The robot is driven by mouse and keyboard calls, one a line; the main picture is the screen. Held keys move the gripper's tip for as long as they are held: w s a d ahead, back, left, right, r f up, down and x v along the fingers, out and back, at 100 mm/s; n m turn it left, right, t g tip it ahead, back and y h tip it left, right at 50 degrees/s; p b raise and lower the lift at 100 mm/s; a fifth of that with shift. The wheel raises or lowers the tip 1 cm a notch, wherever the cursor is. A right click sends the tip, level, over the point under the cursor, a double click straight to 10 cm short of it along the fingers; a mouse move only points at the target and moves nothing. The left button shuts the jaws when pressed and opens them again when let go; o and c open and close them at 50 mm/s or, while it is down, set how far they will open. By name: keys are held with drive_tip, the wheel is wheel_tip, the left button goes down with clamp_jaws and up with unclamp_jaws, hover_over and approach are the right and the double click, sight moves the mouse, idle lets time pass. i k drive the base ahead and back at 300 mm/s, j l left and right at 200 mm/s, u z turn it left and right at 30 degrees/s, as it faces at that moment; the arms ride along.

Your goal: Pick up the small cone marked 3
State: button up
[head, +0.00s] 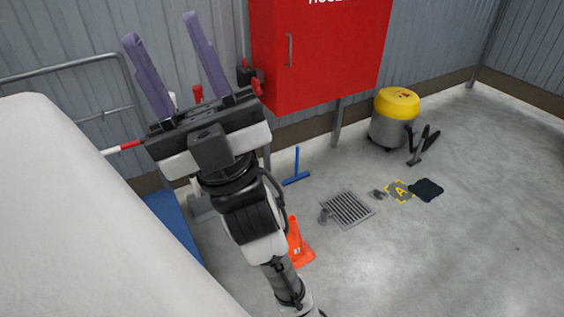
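A small orange cone (300,252) stands on the concrete floor near the picture's lower middle. My arm hides part of its left side, and the mark on it is too small to read. My gripper (161,28) is raised at the upper left, with its two purple fingers spread wide and nothing visible between them. It is well apart from the cone.
A red cabinet (322,52) stands at the back wall. The right floor is clear.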

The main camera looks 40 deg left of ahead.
sight(300, 253)
drive_tip(key=i+l+u, duration=0.1)
drive_tip(key=i+u, duration=0.2)
drive_tip(key=i, duration=0.25)
drive_tip(key=i+l+u, duration=0.3)
drive_tip(key=i, duration=0.25)
drive_tip(key=i+l+u, duration=0.2)
drive_tip(key=u, duration=0.2)
drive_tip(key=i+l+u, duration=0.75)
drive_tip(key=l+u, duration=0.4)
drive_tip(key=i+l+u, duration=0.2)
drive_tip(key=l, duration=0.15)
drive_tip(key=l+u, duration=0.15)
drive_tip(key=l, duration=0.2)
